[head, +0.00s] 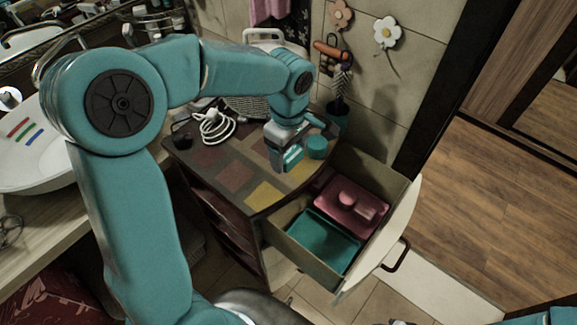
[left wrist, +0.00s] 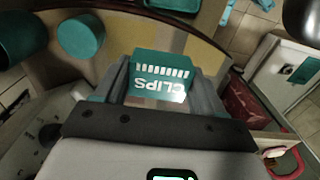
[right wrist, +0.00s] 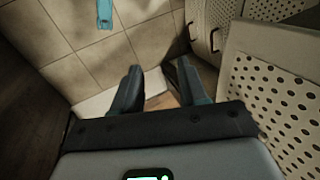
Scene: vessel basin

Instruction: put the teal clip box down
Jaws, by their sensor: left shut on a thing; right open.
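The teal clip box (left wrist: 160,72), with the word CLIPS on it, is between the fingers of my left gripper (left wrist: 165,85) in the left wrist view. In the head view my left gripper (head: 285,162) is over the top of the cabinet (head: 232,178), shut on the clip box (head: 293,155). I cannot tell whether the box touches the cabinet top. My right gripper (right wrist: 155,90) is open and empty in the right wrist view, over a floor and beside perforated panels.
A teal round container (head: 317,147) stands close beside the held box. A white cable (head: 215,128) lies at the back left of the cabinet top.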

